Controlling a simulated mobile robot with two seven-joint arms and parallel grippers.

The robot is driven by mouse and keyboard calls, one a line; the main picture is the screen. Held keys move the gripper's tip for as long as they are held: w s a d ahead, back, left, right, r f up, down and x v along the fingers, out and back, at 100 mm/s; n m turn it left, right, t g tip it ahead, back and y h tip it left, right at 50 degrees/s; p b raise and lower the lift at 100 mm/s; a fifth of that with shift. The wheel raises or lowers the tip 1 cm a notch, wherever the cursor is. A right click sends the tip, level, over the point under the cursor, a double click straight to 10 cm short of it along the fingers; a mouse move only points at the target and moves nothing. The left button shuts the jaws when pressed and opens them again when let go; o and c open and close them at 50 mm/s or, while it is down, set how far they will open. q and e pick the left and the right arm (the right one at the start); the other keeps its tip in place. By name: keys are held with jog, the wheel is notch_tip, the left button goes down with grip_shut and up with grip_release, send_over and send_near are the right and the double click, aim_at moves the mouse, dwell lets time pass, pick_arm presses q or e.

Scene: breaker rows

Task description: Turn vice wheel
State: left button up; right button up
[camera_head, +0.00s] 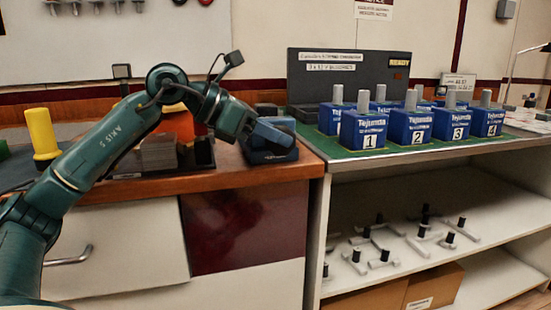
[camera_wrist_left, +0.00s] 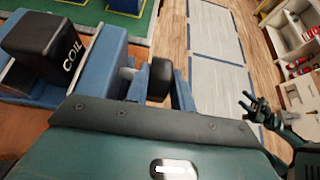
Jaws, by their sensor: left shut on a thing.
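The blue vice (camera_head: 270,152) stands at the right end of the wooden bench. In the left wrist view it is at the upper left, with a black block marked COIL (camera_wrist_left: 45,45) in it. The dark vice wheel (camera_wrist_left: 160,78) shows just ahead of my left gripper (camera_wrist_left: 158,92), between its fingers. My left gripper (camera_head: 278,134) reaches in from the left over the vice and is shut on the wheel. The wheel is hidden in the head view. A dark gripper, my right one (camera_wrist_left: 262,108), shows small at the right of the left wrist view; its jaws are unclear.
A green-topped shelf (camera_head: 325,150) with several numbered blue breakers (camera_head: 362,130) stands right of the bench. Small handles (camera_head: 383,258) lie on the shelf below. A yellow cylinder (camera_head: 42,132) stands at the bench's left. The floor (camera_wrist_left: 220,40) beyond the vice is clear.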

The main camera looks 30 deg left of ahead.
pick_arm(q)
jog(key=shift+a+f+t+h+b, duration=0.1)
jog(key=shift+f+t+h+b, duration=0.3)
jog(key=shift+b, duration=0.65)
jog(key=shift+s+r, duration=0.1)
jog(key=shift+r, duration=0.1)
pick_arm(e)
jog(key=shift+a+f+m+y, duration=0.15)
jog(key=shift+a+m+y, duration=0.15)
jog(key=shift+m, duration=0.1)
pick_arm(q)
jog(key=shift+r+t, duration=0.15)
jog(key=shift+t, duration=0.15)
jog(key=o, duration=1)
